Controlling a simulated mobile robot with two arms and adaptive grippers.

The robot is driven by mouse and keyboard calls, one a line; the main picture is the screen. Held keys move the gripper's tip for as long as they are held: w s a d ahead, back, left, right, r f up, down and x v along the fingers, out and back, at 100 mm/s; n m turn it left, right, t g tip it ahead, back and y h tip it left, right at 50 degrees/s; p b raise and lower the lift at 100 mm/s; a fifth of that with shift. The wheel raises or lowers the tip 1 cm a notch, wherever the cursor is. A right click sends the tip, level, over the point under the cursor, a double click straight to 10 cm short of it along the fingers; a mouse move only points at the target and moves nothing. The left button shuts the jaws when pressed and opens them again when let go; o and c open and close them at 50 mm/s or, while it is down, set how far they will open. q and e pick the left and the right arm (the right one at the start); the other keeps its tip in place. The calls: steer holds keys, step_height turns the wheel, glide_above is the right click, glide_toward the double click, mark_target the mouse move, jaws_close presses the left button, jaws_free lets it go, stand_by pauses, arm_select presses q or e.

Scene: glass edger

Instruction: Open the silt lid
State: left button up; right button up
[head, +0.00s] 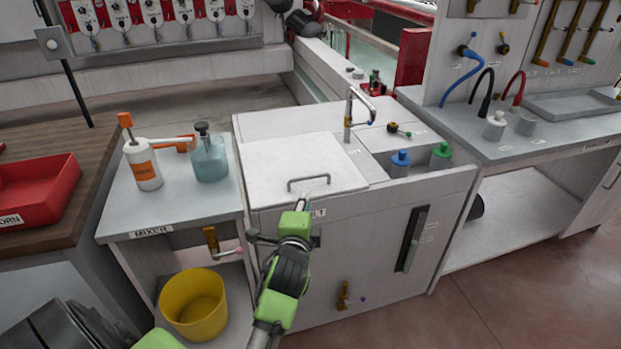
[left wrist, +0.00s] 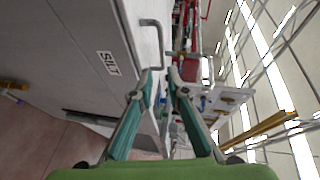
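The silt lid (head: 290,163) is a flat white panel lying shut on top of the white cabinet (head: 375,240). Its grey bar handle (head: 308,179) stands near the lid's front edge. My left gripper (head: 302,204) is at the cabinet's front edge, just in front of the handle. In the left wrist view the two fingers (left wrist: 161,76) are spread apart, with the handle (left wrist: 152,22) just beyond the tips. One end of the handle appears in line with the gap; contact cannot be told. The SILT label (left wrist: 108,63) is on the cabinet front. My right gripper is not in view.
A faucet (head: 349,115) rises behind the lid. The mixer table (head: 178,208) to the left holds a white bottle (head: 142,165) and a teal bottle (head: 209,160). A yellow bucket (head: 193,303) stands below.

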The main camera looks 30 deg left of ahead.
mark_target(310, 178)
arm_select(q)
steer(key=x, duration=1.3)
steer(key=shift+w+a+r, duration=0.1)
steer(key=shift+w+a, duration=0.05)
steer(key=shift+w, duration=0.2)
steer(key=shift+c, duration=0.3)
jaws_close()
